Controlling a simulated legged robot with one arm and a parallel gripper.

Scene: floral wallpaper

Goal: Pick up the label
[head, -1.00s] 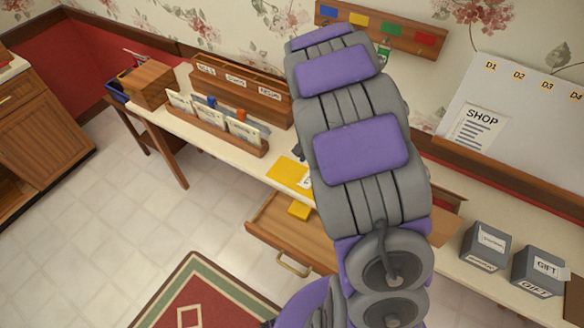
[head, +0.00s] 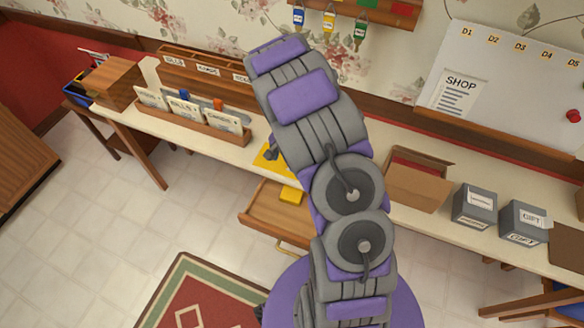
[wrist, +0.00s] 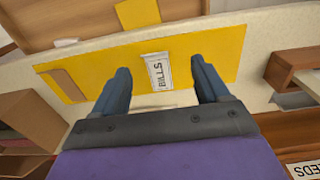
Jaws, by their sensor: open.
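A small white label (wrist: 158,75) reading "BILLS" lies on a flat yellow folder (wrist: 100,68) on the desk. My gripper (wrist: 159,72) is open, with one blue finger on each side of the label and visible gaps between. Whether the fingertips touch the folder cannot be told. In the head view my arm hides the label and most of the yellow folder (head: 262,160); only a dark bit of my gripper (head: 272,152) shows at the arm's left edge.
A card rack (head: 195,122) and a wooden organizer (head: 205,75) stand to the left. An open cardboard box (head: 415,185) and grey boxes (head: 475,205) stand to the right.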

